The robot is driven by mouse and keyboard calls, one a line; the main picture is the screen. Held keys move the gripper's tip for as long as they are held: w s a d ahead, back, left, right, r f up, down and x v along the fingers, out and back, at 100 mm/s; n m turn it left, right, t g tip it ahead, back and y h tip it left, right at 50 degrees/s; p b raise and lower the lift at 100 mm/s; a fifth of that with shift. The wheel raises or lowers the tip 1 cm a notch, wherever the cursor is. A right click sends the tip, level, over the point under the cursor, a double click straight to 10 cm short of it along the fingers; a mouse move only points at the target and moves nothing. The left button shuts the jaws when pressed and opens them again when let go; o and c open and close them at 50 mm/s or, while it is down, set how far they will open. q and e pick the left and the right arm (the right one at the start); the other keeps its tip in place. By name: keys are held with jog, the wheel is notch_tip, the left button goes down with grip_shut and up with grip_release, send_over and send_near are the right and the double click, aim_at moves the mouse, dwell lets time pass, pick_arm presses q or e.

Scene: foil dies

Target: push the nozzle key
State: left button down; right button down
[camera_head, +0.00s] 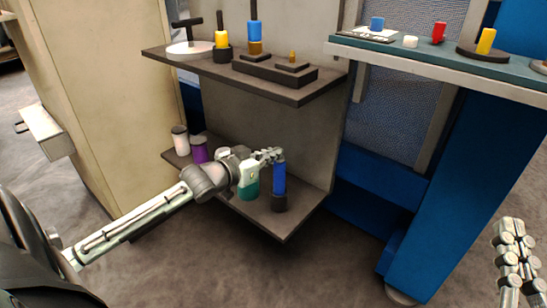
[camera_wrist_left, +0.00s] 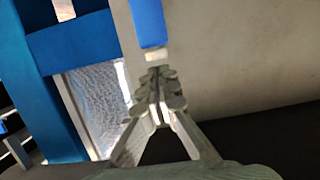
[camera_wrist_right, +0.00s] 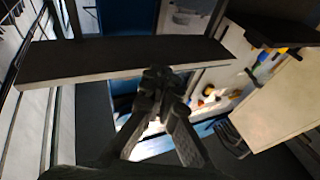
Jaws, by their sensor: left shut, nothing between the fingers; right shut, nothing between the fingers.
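I cannot tell for certain which thing is the nozzle key. On the upper shelf a dark low block (camera_head: 262,74) carries raised pads and a small gold knob (camera_head: 292,56). Beside it a dark T-shaped handle (camera_head: 188,25) stands on a white disc. My left gripper (camera_head: 274,154) is shut and empty over the lower shelf, close by the top of an upright blue cylinder (camera_head: 279,178); contact cannot be told. What seems the same cylinder (camera_wrist_left: 148,24) shows in the left wrist view. My right gripper (camera_head: 508,230) is shut and empty at the far right, over the floor.
The lower shelf (camera_head: 283,226) also holds a white-and-green bottle (camera_head: 249,180), a purple jar (camera_head: 199,150) and a white jar (camera_head: 180,140). The upper shelf (camera_head: 308,91) overhangs it. A teal-edged shelf (camera_head: 360,46) with small coloured parts is at upper right. Open floor lies in front.

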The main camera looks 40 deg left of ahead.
pick_arm(q)
jog(key=shift+f, duration=0.15)
pick_arm(e)
jog(key=shift+s+r, duration=0.1)
jog(key=shift+r, duration=0.15)
